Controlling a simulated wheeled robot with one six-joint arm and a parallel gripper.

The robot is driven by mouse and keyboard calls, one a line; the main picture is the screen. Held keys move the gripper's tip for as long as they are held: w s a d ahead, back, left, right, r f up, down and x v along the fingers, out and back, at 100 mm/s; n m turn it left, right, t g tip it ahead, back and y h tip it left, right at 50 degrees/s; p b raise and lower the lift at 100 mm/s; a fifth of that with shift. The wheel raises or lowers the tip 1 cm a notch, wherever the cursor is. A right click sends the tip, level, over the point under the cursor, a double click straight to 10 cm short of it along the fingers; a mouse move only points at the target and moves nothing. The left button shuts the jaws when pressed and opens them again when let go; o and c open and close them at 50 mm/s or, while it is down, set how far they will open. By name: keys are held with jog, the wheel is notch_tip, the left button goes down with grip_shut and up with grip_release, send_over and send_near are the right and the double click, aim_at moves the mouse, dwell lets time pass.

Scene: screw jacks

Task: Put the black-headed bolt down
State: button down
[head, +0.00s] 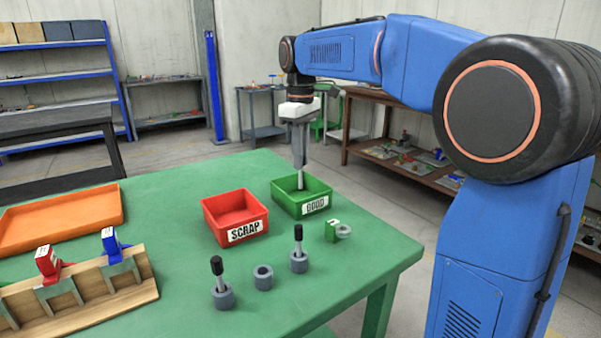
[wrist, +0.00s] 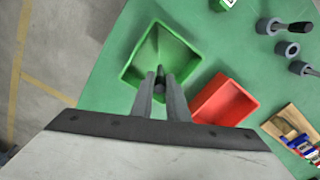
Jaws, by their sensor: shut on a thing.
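My gripper (head: 299,160) points straight down over the green bin labelled GOOD (head: 316,205). It is shut on the black-headed bolt; a narrow grey length of the bolt (head: 300,181) shows below the fingers, its lower end inside the bin's outline. The fingers hide its head in the head view. In the wrist view, a small dark piece of the bolt (wrist: 160,73) shows between the fingertips (wrist: 161,84), in front of the green bin (wrist: 134,76). I cannot tell whether the bolt touches the bin floor.
The red SCRAP bin (head: 246,231) stands just left of the green bin. Two black-topped pieces stand in grey collars, near an empty grey collar (head: 263,277) and a green block (head: 332,230). An orange tray (head: 62,221) and wooden rack (head: 110,290) lie left.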

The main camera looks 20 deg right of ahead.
send_over(301, 188)
jog(key=shift+w+f, duration=0.2)
jog(key=shift+f, duration=1.85)
jog(key=shift+f, duration=0.15)
jog(key=c, duration=1.7)
grip_release()
notch_tip(301, 188, up, 12)
jog(key=shift+r, duration=0.15)
